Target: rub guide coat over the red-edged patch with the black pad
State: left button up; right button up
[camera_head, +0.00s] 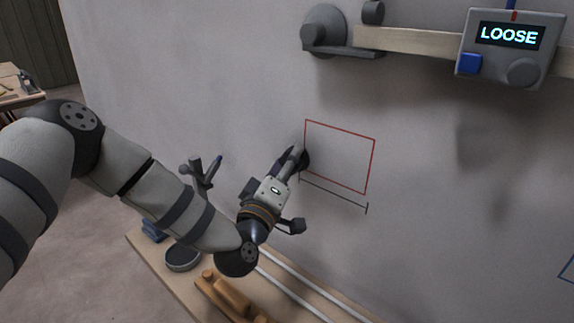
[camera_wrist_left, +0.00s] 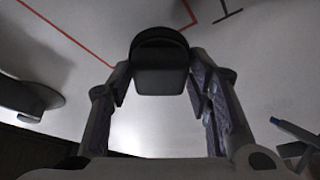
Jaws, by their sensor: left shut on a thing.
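The red-edged patch (camera_head: 342,155) is a tilted rectangle outlined on the grey wall, with its surface plain grey inside. My left gripper (camera_head: 296,160) is at the patch's left edge, shut on the black pad (camera_head: 305,160). The pad overlaps the patch's lower left side in the head view; I cannot tell whether it touches the wall. In the left wrist view the dark pad (camera_wrist_left: 160,65) sits between the two fingers, with a red edge line (camera_wrist_left: 70,37) beyond it. My right gripper is not in view.
A grey box (camera_head: 508,48) reading "LOOSE" hangs on a wooden rail (camera_head: 420,40) above right. A dark bracketed fixture (camera_head: 326,32) is above the patch. Below is a bench with a round dark tin (camera_head: 183,258) and wooden-coloured tools (camera_head: 228,296).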

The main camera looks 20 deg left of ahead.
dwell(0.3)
pick_arm(q)
jog(key=s+d+f+b, duration=0.1)
jog(key=d+f, duration=0.3)
jog(key=shift+s+f, duration=0.25)
jog(key=shift+s, duration=0.1)
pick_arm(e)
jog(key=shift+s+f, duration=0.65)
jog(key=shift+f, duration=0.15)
pick_arm(q)
jog(key=shift+w+d+b, duration=0.35)
jog(key=shift+w+b, duration=0.25)
jog(key=shift+w, duration=0.3)
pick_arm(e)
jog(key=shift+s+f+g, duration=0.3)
